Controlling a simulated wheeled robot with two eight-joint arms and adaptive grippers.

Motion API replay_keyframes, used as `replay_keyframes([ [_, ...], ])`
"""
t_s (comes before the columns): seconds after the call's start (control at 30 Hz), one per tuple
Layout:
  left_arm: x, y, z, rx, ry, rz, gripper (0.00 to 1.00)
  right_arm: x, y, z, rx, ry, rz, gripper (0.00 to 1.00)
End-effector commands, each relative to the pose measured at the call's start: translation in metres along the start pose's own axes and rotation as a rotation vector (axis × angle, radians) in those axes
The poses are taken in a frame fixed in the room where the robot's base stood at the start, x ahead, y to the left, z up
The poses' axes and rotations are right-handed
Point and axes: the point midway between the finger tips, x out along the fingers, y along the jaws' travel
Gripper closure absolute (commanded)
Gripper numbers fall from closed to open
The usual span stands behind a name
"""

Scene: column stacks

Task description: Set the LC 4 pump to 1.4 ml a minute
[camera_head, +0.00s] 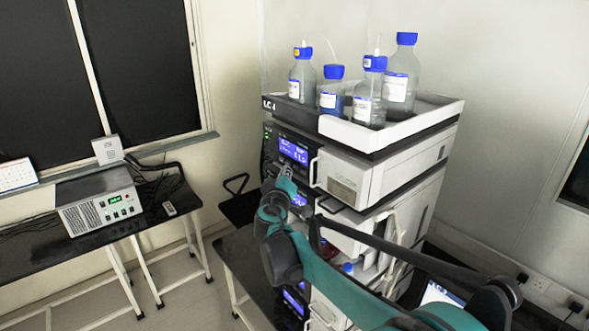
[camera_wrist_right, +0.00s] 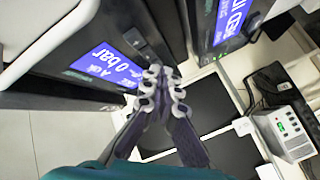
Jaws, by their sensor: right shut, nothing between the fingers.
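The LC 4 stack (camera_head: 268,104) stands in the middle of the head view, with its label on the tray's front left corner. A lit blue pump display (camera_head: 293,151) is on the upper front; its digits are too small to read surely. My right gripper (camera_head: 286,170) is shut and empty, just below that display and in front of the panel. In the right wrist view its fingertips (camera_wrist_right: 162,73) are together, beside a blue display (camera_wrist_right: 112,62) that shows "0 bar"; contact with a key cannot be told. My left gripper is not in view.
Several blue-capped bottles (camera_head: 370,95) stand in the tray (camera_head: 440,108) on top. My right arm covers part of the lower modules, including a second blue display (camera_head: 301,199). A grey instrument with green digits (camera_head: 100,206) sits on a side table at left.

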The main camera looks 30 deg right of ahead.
Motion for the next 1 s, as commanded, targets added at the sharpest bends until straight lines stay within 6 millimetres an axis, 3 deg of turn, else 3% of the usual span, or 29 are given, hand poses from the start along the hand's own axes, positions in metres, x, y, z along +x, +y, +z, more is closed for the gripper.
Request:
replay_keyframes([
  [0.5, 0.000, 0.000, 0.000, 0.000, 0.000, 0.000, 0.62, -0.031, -0.023, -0.023, 0.000, 0.002, -0.001, 1.00],
  [1.0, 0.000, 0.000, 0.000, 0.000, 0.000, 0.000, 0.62, -0.035, -0.025, -0.025, 0.000, 0.000, 0.000, 1.00],
])
